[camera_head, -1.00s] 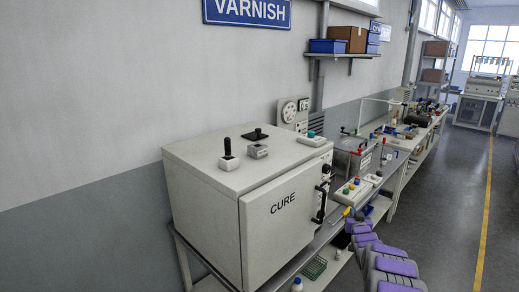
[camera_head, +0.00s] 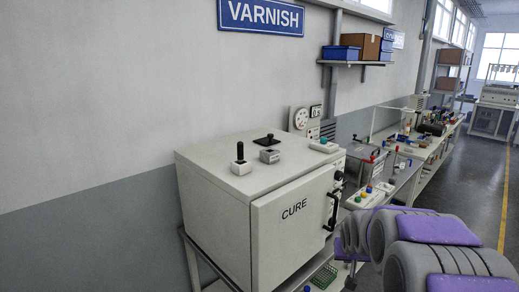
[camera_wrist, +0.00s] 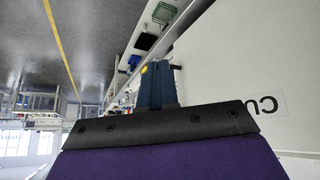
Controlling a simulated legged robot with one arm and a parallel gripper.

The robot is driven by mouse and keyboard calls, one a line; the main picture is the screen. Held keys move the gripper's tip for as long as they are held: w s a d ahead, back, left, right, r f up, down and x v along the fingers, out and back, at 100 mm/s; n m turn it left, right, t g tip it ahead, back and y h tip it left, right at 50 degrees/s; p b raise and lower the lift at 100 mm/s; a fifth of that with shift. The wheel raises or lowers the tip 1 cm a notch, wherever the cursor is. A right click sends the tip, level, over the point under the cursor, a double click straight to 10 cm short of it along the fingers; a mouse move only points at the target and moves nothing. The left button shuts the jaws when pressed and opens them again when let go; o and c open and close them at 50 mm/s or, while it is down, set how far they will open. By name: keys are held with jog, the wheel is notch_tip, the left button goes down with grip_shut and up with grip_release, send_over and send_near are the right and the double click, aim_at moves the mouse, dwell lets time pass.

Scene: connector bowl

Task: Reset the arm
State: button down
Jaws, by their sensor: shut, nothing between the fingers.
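My arm, grey with purple pads, fills the lower right of the head view, right of the CURE oven (camera_head: 215,195). My gripper (camera_wrist: 152,68) shows in the wrist view as two dark blue fingers, close together, with nothing between them. A yellow spot shows near their tips. The oven's white front with its label (camera_wrist: 268,104) is beside the fingers in that view, apart from them. In the head view I cannot make out the fingers; the arm seems to hide them.
The oven door has a black handle (camera_head: 332,211). A black joystick (camera_head: 240,160) and small boxes stand on its top. A green rack (camera_head: 324,276) is on the shelf below. A cluttered bench (camera_head: 405,150) runs back along the wall. The floor aisle (camera_head: 480,165) at right is open.

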jog(key=s+a+g, duration=0.2)
jog(key=s+a, duration=0.1)
jog(key=s, duration=1.1)
jog(key=s+a+n+g+y, duration=0.1)
jog(key=s+a+g, duration=0.2)
jog(key=s, duration=1.1)
jog(key=s+a+n+g, duration=0.1)
jog(key=s+a+g, duration=0.2)
jog(key=s, duration=1.1)
jog(key=shift+s+a+y+b, duration=0.2)
jog(key=shift+a+y+b, duration=0.15)
jog(key=shift+a, duration=0.9)
